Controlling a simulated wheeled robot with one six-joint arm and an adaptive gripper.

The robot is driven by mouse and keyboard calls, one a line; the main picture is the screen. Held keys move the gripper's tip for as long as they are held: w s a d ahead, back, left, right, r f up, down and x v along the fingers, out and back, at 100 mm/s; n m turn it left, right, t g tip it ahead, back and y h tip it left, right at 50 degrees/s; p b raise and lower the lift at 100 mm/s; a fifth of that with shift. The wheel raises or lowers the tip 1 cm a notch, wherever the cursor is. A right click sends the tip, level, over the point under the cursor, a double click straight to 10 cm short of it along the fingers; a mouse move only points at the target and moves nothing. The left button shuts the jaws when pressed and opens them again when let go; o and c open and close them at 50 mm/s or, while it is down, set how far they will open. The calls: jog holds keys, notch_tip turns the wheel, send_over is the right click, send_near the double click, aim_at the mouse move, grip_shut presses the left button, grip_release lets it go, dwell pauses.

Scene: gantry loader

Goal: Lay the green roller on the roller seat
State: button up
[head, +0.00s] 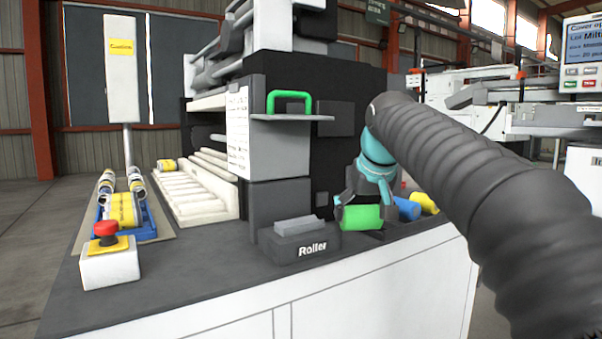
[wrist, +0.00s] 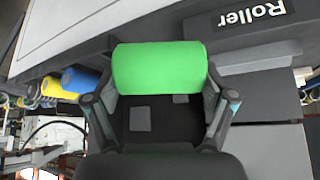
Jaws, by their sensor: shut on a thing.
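The green roller (head: 361,217) is held in my gripper (head: 362,208) just right of the roller seat in the head view. In the wrist view the green roller (wrist: 160,67) lies across between the two fingers of my gripper (wrist: 158,88). The roller seat (head: 298,238) is a dark grey block lettered "Roller" on the bench, with a lighter grey top piece. Its lettered face also shows at the top right of the wrist view (wrist: 250,22), beside the green roller and apart from it. I cannot tell the roller's exact height above the bench.
A blue roller (head: 407,208) and a yellow roller (head: 424,202) lie right of my gripper. A dark machine column stands behind the seat, with a shelf (head: 290,117) carrying a green handle. A red stop button (head: 106,231) stands at the left. The bench front is clear.

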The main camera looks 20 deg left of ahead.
jog(key=shift+s+a+r+n+g+y+p, duration=0.2)
jog(key=shift+a+r+n+y+p, duration=0.45)
jog(key=shift+a, duration=1.4)
jog(key=shift+s+a+r+n+g+y+p, duration=0.25)
jog(key=shift+a+r+n, duration=0.6)
jog(key=shift+a, duration=1.25)
jog(key=shift+s+a+r+n+g+y+p, duration=0.1)
jog(key=shift+s+a+r+n+y+p, duration=0.5)
jog(key=shift+a, duration=1.45)
jog(key=shift+w+f+n+b, duration=0.15)
jog(key=shift+f+b, duration=0.35)
jog(key=shift+f, duration=0.3)
jog(key=shift+w+f+n+b, duration=0.15)
jog(key=shift+f+b, duration=0.35)
jog(key=shift+f, duration=0.3)
jog(key=o, duration=1.1)
